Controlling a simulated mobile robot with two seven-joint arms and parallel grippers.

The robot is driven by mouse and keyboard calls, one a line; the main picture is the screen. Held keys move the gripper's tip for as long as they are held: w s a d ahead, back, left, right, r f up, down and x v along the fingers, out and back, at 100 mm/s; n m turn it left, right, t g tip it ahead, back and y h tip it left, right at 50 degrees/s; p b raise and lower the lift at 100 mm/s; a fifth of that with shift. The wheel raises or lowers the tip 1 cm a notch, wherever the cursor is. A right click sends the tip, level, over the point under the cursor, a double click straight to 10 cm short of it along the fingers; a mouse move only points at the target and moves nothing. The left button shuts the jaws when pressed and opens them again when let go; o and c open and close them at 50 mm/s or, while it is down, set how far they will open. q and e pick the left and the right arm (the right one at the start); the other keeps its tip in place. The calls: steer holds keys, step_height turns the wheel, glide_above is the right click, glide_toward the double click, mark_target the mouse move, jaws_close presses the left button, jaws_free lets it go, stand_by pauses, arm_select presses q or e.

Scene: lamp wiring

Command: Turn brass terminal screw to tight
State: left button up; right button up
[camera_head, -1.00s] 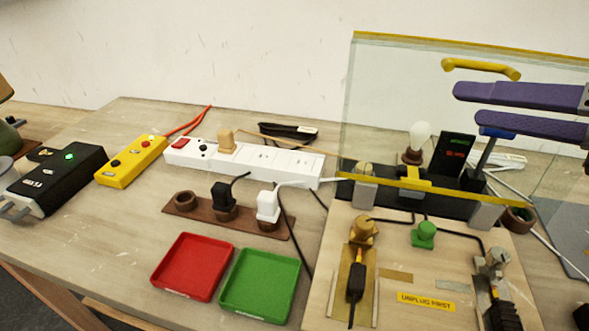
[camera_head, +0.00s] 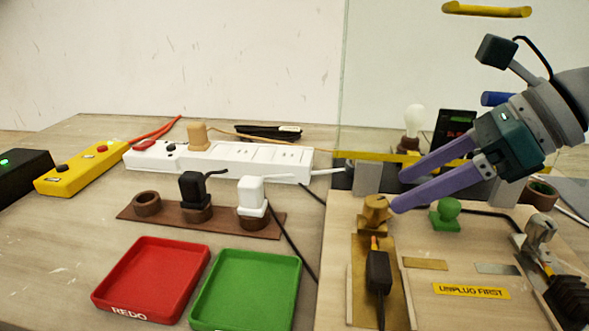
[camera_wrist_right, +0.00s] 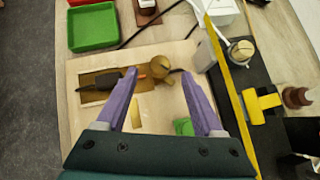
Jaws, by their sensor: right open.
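The brass terminal screw (camera_head: 376,213) stands at the back of a brass plate on the wooden board (camera_head: 335,235). A black-sleeved lead (camera_head: 378,272) with an orange tip lies in front of it. My right gripper (camera_head: 400,191) is open and empty, with its purple fingers pointing left and down at the screw. The lower fingertip is close beside the screw in the head view; I cannot tell whether it touches. In the right wrist view the screw (camera_wrist_right: 161,66) appears between the two fingertips. The screw's tightness cannot be read. My left gripper is out of view.
A clear shield with a yellow lower edge (camera_head: 372,156) stands behind the screw. A green knob (camera_head: 446,212) and a silver terminal (camera_head: 540,232) are to its right. A green tray (camera_head: 245,318), a red tray (camera_head: 150,245) and a white power strip (camera_head: 225,165) lie left.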

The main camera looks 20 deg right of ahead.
mark_target(379, 201)
steer(key=shift+x, duration=2.2)
jaws_close()
